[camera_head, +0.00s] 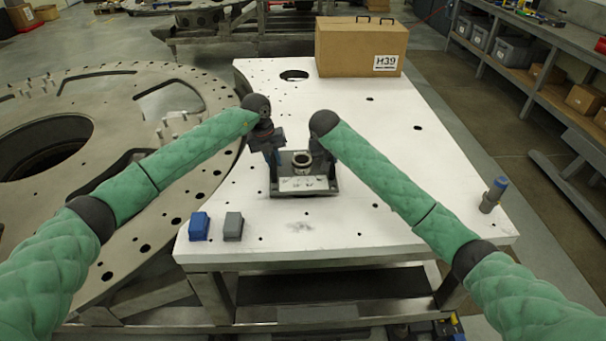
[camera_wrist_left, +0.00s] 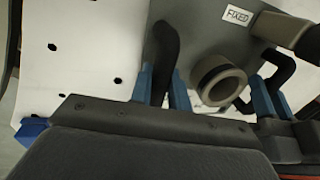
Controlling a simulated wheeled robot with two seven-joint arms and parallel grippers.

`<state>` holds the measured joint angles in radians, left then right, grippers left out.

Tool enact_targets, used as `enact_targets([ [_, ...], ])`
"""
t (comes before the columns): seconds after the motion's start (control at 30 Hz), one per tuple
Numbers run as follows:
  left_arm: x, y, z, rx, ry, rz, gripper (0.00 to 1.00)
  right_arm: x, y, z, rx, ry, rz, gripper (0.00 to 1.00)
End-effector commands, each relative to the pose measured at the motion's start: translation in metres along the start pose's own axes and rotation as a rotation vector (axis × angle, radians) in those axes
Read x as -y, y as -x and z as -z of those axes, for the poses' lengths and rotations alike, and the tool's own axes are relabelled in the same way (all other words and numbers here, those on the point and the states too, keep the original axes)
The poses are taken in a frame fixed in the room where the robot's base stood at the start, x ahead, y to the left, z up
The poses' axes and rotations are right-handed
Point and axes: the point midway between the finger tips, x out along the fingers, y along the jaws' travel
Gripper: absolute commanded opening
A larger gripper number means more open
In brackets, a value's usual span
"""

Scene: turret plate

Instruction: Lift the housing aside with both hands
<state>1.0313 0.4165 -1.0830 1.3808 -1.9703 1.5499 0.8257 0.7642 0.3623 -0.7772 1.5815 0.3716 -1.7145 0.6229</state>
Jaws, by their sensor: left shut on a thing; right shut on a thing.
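The housing (camera_head: 303,182), a dark grey block with a round collar (camera_head: 301,159) on top, is at the middle of the white plate (camera_head: 400,180). I cannot tell whether it touches the plate. The left wrist view shows the collar (camera_wrist_left: 217,82) close up, with dark curved handles (camera_wrist_left: 165,50) beside it and blue finger pads around them. My left gripper (camera_head: 272,154) is shut on the housing's left side. My right gripper (camera_head: 325,156) is at the right side, shut on the housing; its fingers are largely hidden by my arm.
A cardboard box (camera_head: 350,45) marked H39 stands at the back. A blue block (camera_head: 199,226) and a grey block (camera_head: 233,226) are at front left. A grey, blue-topped cylinder (camera_head: 492,195) stands at the right edge. The plate's right part is mostly clear.

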Motion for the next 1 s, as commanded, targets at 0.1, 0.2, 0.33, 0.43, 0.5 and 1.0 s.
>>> enact_targets([
  [0.1,0.004,0.012,0.001,-0.002,-0.002,0.001,0.00,-0.003,0.012,0.006,-0.004,-0.003,0.001,0.00],
  [0.2,0.005,0.016,0.001,-0.003,-0.002,0.001,0.00,-0.004,0.017,0.008,-0.003,-0.002,0.000,0.00],
  [0.33,0.005,0.019,0.001,-0.003,-0.002,0.001,0.00,-0.004,0.020,0.009,-0.003,-0.002,0.000,0.00],
  [0.43,0.005,0.020,0.002,-0.004,-0.002,0.001,0.00,-0.005,0.021,0.009,-0.003,-0.002,0.000,0.00],
  [0.5,0.005,0.020,0.002,-0.004,-0.003,0.001,0.00,-0.005,0.021,0.009,-0.003,-0.002,0.000,0.00],
  [1.0,0.006,0.020,0.002,-0.004,-0.003,0.001,0.00,-0.005,0.021,0.009,-0.003,-0.002,0.000,0.00],
])
